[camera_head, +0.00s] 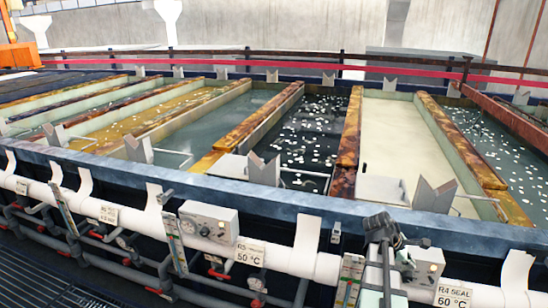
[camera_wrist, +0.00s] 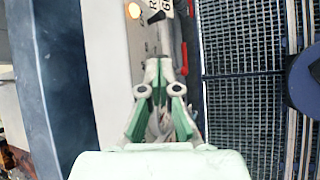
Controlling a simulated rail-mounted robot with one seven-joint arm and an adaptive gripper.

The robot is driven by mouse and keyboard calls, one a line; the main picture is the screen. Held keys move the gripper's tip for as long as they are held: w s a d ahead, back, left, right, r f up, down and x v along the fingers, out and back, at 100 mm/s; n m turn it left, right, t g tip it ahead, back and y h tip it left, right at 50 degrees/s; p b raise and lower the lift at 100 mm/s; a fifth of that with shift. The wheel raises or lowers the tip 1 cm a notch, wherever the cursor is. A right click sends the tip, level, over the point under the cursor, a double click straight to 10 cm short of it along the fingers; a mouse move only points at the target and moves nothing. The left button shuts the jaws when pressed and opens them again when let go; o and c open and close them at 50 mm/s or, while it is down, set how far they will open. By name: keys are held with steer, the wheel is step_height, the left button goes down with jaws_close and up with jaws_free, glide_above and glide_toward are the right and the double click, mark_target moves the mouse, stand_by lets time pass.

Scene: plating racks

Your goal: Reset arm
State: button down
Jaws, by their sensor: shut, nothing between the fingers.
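My gripper (camera_wrist: 159,72) shows in the wrist view. Its pale fingers with green side plates come together at the tips, with nothing held between them. It is over the front of the tank line, beside a pale control box (camera_wrist: 115,45) with an orange lamp. Whether it touches the box or the pipework cannot be told. In the head view, a dark and pale shape (camera_head: 381,230) stands at the front of the tank rim near the R4 box; I cannot tell whether it is part of my arm.
Several open tanks with rusty dividers lie behind the blue-grey tank rim (camera_head: 310,203). A white pipe (camera_head: 276,257) runs along the front, with a control box (camera_head: 208,226), gauges and red-handled valves. The wrist view shows a floor grating (camera_wrist: 243,110) at right and a red handle (camera_wrist: 184,58).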

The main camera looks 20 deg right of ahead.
steer(key=s+a+f+m+y+b, duration=0.2)
steer(key=a+f+m+y, duration=0.6)
steer(key=a+f, duration=1.9)
steer(key=s+a+f+g+b, duration=0.1)
steer(key=s+a+f+g, duration=0.1)
steer(key=s+a+f, duration=0.7)
steer(key=s+a+f+g+b, duration=0.1)
steer(key=s+a+f+g, duration=0.1)
steer(key=s+a+f, duration=0.6)
steer(key=s+a, duration=0.2)
steer(key=s, duration=0.4)
steer(key=shift+a+f+m+g, duration=0.15)
steer(key=shift+f+m+g, duration=0.15)
steer(key=shift+f+g, duration=0.1)
